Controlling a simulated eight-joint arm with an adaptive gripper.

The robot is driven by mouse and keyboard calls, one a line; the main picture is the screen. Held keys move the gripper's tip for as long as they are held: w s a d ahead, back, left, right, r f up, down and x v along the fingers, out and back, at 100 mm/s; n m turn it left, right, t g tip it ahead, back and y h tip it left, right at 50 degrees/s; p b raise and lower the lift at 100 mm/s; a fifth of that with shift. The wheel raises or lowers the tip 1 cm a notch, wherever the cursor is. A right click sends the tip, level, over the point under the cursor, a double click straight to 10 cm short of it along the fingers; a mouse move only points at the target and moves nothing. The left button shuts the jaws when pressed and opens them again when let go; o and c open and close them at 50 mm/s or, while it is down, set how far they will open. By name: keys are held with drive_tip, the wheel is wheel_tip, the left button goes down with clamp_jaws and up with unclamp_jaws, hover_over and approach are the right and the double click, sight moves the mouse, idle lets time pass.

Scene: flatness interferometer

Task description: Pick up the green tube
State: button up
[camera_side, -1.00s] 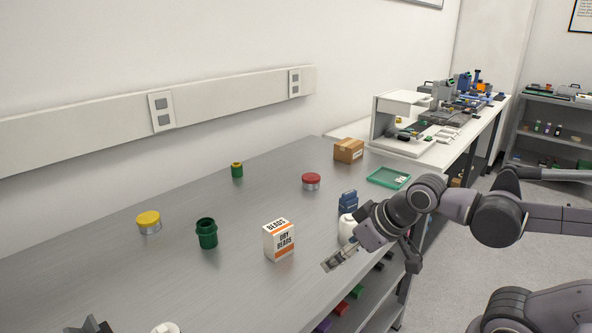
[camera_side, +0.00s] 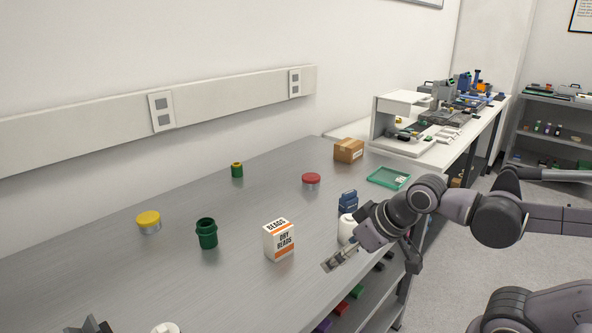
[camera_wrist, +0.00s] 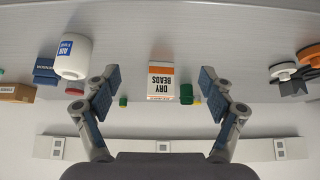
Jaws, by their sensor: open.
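Two green things stand upright on the grey bench in the side view.
The beads box (camera_side: 279,240) stands between my gripper and the dark green cylinder. A white bottle (camera_side: 347,229) and blue box (camera_side: 348,201) are close beside my arm. Yellow-lidded (camera_side: 149,222) and red-lidded (camera_side: 311,181) tins stand apart. Mid-bench is mostly clear.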

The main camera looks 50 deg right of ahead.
drive_tip(key=shift+c, duration=0.9)
drive_tip(key=w+a+r+m+g+h, duration=0.1)
drive_tip(key=w+a+r+m, duration=0.1)
drive_tip(key=w+r, duration=0.45)
drive_tip(key=w+a+r+m+g, duration=0.1)
drive_tip(key=w+a+r+m, duration=0.15)
drive_tip(key=w, duration=0.65)
drive_tip(key=m+g+h, duration=0.2)
drive_tip(key=m+h, duration=0.1)
drive_tip(key=m, duration=0.3)
approach(205, 226)
drive_tip(key=w, duration=0.1)
drive_tip(key=x, duration=0.7)
drive_tip(key=s+x, duration=0.1)
drive_tip(key=x, duration=0.2)
drive_tip(key=shift+d+f, duration=0.15)
drive_tip(key=shift+f, duration=0.2)
